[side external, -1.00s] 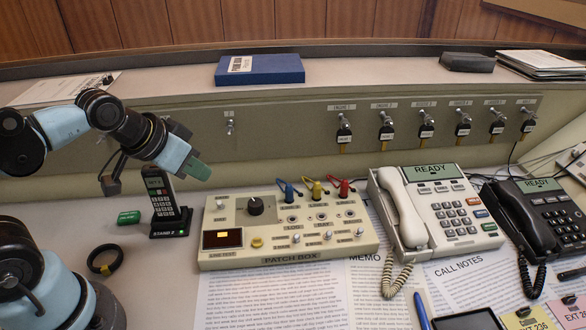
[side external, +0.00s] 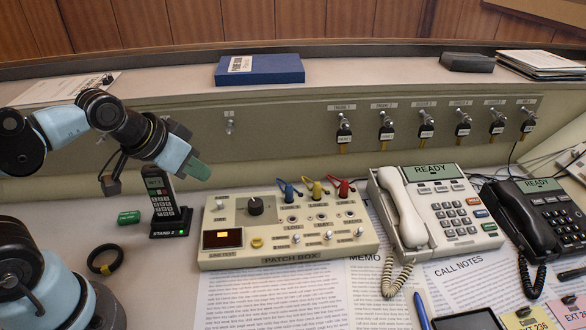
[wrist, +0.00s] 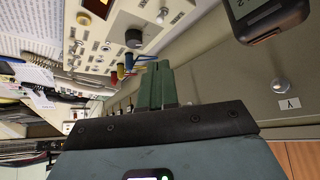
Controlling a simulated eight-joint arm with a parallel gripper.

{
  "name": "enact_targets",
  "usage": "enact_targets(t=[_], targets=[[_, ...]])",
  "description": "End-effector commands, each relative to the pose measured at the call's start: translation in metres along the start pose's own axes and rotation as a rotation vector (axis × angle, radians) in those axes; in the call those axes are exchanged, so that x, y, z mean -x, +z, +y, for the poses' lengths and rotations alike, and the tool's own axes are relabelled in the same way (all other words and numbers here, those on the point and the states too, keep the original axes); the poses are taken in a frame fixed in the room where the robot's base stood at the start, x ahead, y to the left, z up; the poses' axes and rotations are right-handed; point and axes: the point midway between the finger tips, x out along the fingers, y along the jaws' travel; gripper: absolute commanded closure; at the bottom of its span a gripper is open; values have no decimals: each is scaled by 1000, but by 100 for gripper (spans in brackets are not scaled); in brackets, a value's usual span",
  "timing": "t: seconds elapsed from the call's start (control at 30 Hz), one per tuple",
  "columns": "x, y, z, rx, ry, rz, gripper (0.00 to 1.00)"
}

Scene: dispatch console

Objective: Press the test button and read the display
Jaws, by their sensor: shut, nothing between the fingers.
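The cream patch box (side external: 330,248) stands on the desk, with a dark display (side external: 222,239) at its front left.
The cordless handset (side external: 161,195) stands in its cradle close below my gripper. Blue, yellow and red plugs (side external: 317,189) rise from the box's back. A white phone (side external: 448,205) and a black phone (side external: 530,222) are to the right.

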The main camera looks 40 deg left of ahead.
Motion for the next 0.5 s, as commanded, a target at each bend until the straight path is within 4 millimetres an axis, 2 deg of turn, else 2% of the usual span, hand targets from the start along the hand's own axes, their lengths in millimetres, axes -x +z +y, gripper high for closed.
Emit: enact_targets(t=[0.27,0.37,0.5], targets=[[-1,-1,6,-53,2,7,100],[-4,-4,19,-164,8,24,100],[-6,-8,47,-395,19,69,100]])
